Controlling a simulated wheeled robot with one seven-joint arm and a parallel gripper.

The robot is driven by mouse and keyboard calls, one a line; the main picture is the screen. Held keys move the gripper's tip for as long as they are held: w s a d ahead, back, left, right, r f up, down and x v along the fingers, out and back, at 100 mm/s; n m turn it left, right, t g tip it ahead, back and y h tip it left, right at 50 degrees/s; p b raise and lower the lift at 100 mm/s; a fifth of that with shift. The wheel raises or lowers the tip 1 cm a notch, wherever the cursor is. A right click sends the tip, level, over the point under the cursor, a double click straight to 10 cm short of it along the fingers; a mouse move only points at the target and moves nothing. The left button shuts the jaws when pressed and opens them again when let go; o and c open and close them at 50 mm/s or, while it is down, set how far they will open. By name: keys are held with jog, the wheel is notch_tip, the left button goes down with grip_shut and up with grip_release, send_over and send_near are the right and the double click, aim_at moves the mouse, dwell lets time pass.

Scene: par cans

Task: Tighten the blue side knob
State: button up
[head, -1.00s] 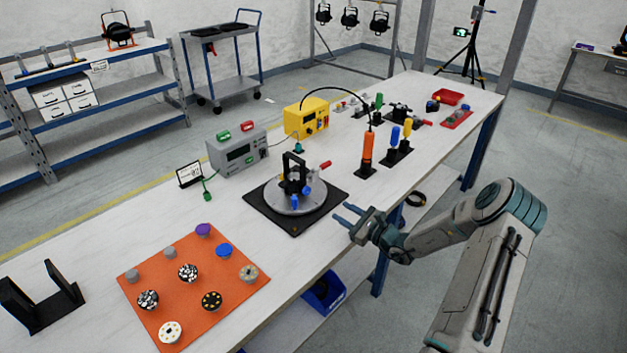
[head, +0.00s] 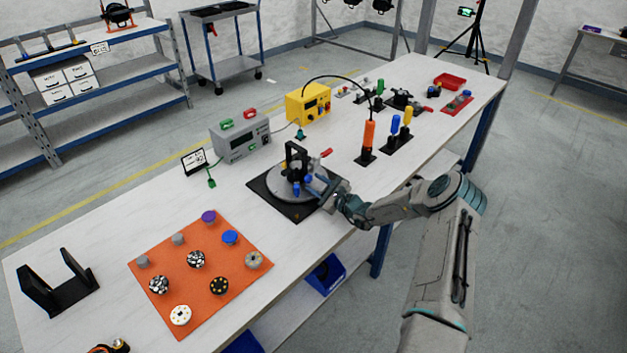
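A black bracket (head: 291,156) stands upright on a round grey turntable plate (head: 280,190), which sits on a black square base (head: 295,213). Two small blue knobs show low on the bracket's near side, one at the right (head: 308,179) and one lower left (head: 296,189). A red-handled part (head: 326,153) sticks out at the right. My gripper (head: 314,187) reaches in from the right over the plate, its fingertips beside the right blue knob. The fingers look apart. Whether they touch the knob cannot be told at this size.
An orange mat (head: 245,283) with several knobs lies at the front left. A grey power unit (head: 240,138) and a yellow unit (head: 308,103) stand behind the turntable. An orange-handled tool (head: 368,137) stands upright to its right. Bare tabletop lies left of the base.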

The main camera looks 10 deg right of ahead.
jog(key=shift+x, duration=0.95)
jog(key=c, duration=0.7)
jog(key=shift+m, duration=0.3)
jog(key=m+b, duration=0.2)
jog(key=m, duration=0.2)
jog(key=shift+d+f+b, duration=0.1)
jog(key=shift+b, duration=0.25)
jog(key=m+b, duration=0.1)
jog(key=m, duration=0.5)
jog(key=shift+m, duration=0.4)
